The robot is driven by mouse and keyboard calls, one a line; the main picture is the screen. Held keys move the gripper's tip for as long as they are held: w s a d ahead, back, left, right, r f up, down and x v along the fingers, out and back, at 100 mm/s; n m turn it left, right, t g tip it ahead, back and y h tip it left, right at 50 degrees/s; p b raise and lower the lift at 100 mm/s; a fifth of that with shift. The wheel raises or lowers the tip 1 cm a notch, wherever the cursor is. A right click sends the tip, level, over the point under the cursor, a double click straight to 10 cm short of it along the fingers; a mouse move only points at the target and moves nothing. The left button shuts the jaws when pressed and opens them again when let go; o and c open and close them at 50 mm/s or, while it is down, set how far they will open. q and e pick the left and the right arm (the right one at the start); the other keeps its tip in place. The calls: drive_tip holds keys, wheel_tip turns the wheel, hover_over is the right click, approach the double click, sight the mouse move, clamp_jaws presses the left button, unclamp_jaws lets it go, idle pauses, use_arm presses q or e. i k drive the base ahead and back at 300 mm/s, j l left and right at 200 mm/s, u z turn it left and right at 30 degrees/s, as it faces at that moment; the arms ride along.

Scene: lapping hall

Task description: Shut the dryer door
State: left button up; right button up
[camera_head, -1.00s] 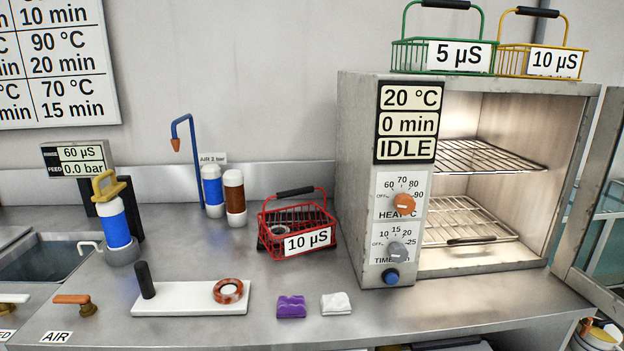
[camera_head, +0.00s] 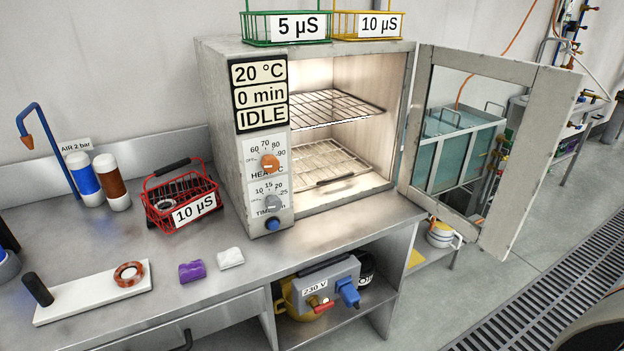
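The dryer (camera_head: 225,110) stands on the steel bench with its front open. Its door (camera_head: 520,165), a grey frame around a glass pane, is hinged at the right side of the opening and swung wide open to the right, beyond the bench end. Inside the lit chamber are two wire racks (camera_head: 335,105), with no basket on them. The dryer display (camera_head: 260,96) reads 20 °C, 0 min, IDLE. Neither of my grippers shows in the head view.
A green basket (camera_head: 287,28) and a yellow basket (camera_head: 368,25) sit on top of the dryer. A red basket (camera_head: 181,200) stands left of it. Purple (camera_head: 192,271) and white cloths (camera_head: 230,258) lie in front. Open floor (camera_head: 550,225) lies right of the bench.

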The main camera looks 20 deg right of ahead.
sight(555, 91)
drive_tip(key=l+u, duration=0.1)
drive_tip(key=l, duration=1.05)
drive_tip(key=l+u, duration=0.15)
drive_tip(key=l, duration=0.4)
drive_tip(key=k+l, duration=0.1)
drive_tip(key=l, duration=0.45)
drive_tip(key=l+u, duration=0.15)
drive_tip(key=l, duration=0.4)
drive_tip(key=k+l+u, duration=0.1)
drive_tip(key=l, duration=0.45)
drive_tip(key=k+l, duration=0.15)
drive_tip(key=l, duration=0.4)
drive_tip(key=k+l+u, duration=0.15)
drive_tip(key=l, duration=0.4)
